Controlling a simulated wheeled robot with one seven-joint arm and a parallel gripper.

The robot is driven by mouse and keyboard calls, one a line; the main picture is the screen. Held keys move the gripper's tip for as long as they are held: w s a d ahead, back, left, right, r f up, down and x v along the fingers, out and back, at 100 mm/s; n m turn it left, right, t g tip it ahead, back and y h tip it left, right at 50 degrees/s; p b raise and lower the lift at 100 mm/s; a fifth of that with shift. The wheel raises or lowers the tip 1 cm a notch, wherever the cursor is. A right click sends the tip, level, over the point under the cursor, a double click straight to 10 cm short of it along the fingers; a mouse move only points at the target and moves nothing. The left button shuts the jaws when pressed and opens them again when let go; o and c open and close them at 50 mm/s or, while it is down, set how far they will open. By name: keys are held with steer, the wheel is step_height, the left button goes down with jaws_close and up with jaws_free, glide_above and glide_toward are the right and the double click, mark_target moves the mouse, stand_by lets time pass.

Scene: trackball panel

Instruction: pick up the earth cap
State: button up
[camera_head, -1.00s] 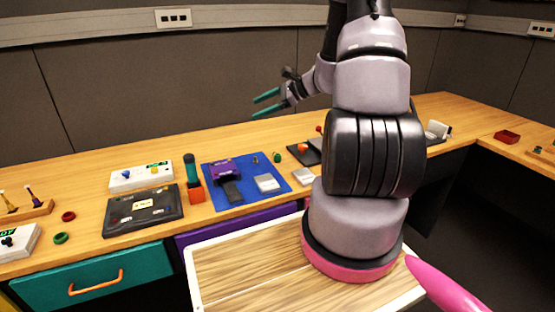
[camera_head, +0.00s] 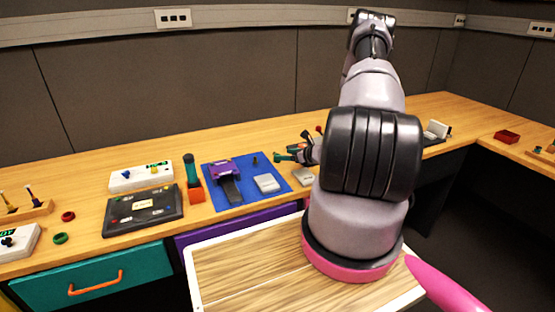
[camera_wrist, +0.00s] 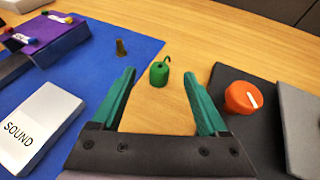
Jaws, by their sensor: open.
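A small green cap with a thin curved loop on top, which looks like the earth cap (camera_wrist: 159,75), stands on the bare wood in the wrist view. My gripper (camera_wrist: 160,78) is open, with its teal fingers to the left and right of the cap in that picture. The cap appears just beyond or level with the fingertips, and I see no contact. In the head view my gripper (camera_head: 278,154) is low over the table, right of the blue mat (camera_head: 212,203), and the cap cannot be made out there.
On the blue mat are a purple device (camera_wrist: 52,38), a pale block marked SOUND (camera_wrist: 40,120) and a small brownish peg (camera_wrist: 121,48). Right of my gripper, an orange knob (camera_wrist: 242,97) sits on a dark panel (camera_wrist: 258,130). Wood behind the cap is clear.

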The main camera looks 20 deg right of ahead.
mark_target(278, 154)
steer(key=x, duration=0.6)
steer(key=shift+d, duration=0.1)
jaws_close()
